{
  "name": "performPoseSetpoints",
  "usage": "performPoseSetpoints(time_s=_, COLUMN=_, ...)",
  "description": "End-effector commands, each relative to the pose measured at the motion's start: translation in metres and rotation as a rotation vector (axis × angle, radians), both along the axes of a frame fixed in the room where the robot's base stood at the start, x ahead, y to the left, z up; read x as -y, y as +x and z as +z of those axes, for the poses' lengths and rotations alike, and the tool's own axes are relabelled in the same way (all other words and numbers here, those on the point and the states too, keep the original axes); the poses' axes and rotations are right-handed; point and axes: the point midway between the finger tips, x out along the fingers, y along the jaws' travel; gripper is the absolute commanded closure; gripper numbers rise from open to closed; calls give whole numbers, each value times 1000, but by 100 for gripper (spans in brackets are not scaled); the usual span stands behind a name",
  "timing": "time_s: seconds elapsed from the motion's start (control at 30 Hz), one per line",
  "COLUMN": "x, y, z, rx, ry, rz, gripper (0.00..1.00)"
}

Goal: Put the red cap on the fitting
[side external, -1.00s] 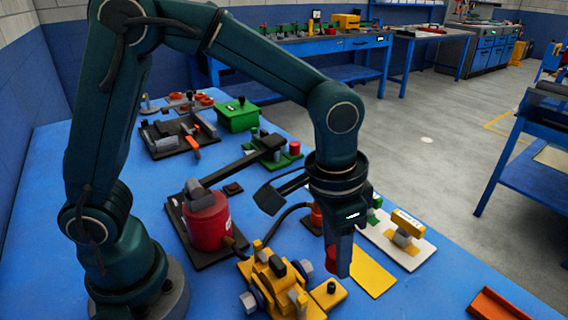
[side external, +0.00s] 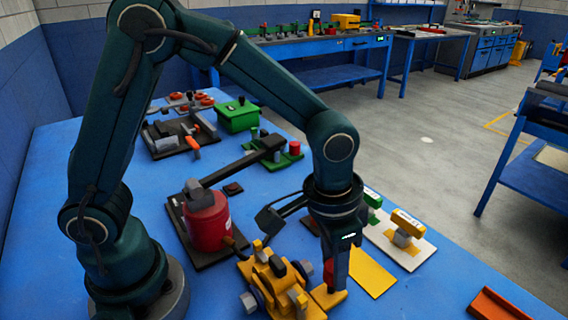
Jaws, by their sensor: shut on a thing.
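My gripper (side external: 335,282) points straight down at the front of the table. It is shut on the red cap (side external: 328,272), which shows as a red sliver at its left side; the finger hides the rest. The gripper is just over the yellow block (side external: 324,299) at the right end of the yellow assembly (side external: 268,276). The fitting is not clearly visible; the spot on the block where a dark stub stood is behind the gripper. I cannot tell whether the cap touches it.
A red canister (side external: 206,224) stands on a dark plate to the left. A yellow plate (side external: 371,274) and a white plate (side external: 410,255) with a yellow-handled valve lie to the right. An orange-red tray (side external: 497,304) sits at the front right. The blue table between is clear.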

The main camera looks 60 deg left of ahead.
Motion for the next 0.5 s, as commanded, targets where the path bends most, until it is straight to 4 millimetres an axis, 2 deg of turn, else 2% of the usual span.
performPoseSetpoints(time_s=0.5, x=0, y=0, z=-4, rx=-1, ry=0, rz=0, gripper=100)
